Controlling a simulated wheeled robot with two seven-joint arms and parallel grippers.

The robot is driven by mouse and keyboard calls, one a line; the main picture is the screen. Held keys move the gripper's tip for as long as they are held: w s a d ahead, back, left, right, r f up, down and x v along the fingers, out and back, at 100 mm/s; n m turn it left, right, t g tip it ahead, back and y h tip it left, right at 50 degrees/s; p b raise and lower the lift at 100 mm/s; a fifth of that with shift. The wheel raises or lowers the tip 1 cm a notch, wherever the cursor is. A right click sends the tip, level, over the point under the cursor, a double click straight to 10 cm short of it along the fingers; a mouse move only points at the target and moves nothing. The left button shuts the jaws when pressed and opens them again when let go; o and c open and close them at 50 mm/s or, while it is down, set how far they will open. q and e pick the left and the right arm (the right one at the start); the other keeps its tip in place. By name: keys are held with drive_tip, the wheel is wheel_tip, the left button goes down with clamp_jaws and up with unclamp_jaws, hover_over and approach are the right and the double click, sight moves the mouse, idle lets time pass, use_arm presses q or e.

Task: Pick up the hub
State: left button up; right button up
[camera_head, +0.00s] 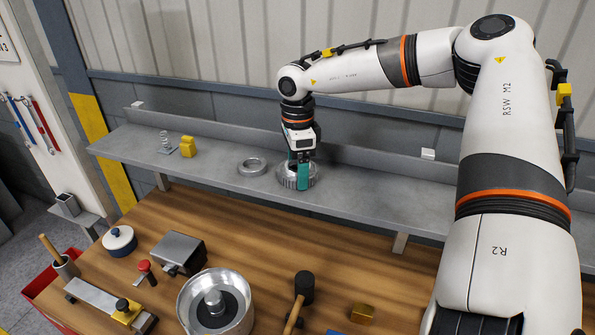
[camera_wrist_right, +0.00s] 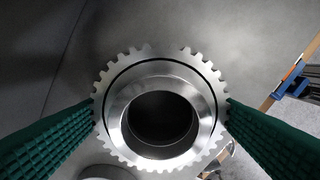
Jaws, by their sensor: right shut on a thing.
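The hub (camera_wrist_right: 118,85) is a silver toothed ring with a raised inner collar and a dark round bore. In the head view the hub (camera_head: 290,182) is at the grey shelf, with my right gripper (camera_head: 299,178) directly above and around it. In the right wrist view the green ribbed fingers of my right gripper (camera_wrist_right: 160,115) press on opposite sides of the toothed rim. The gripper is shut on the hub. I cannot tell whether the hub touches the shelf. My left gripper is not in view.
The grey shelf (camera_head: 375,188) also holds a smooth metal ring (camera_head: 252,166) just left of the hub, a yellow part (camera_head: 187,147) and a spring on a plate (camera_head: 165,143). The wooden bench (camera_head: 240,240) in front carries a metal bowl (camera_head: 184,300), a mallet (camera_head: 304,287) and a vise-like block (camera_head: 178,250).

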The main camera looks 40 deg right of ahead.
drive_tip(key=shift+w+r, duration=0.1)
drive_tip(key=shift+d+r, duration=0.1)
drive_tip(key=shift+r, duration=0.15)
wheel_tip(320, 180, up, 9)
drive_tip(key=b, duration=0.3)
drive_tip(key=shift+r, duration=0.2)
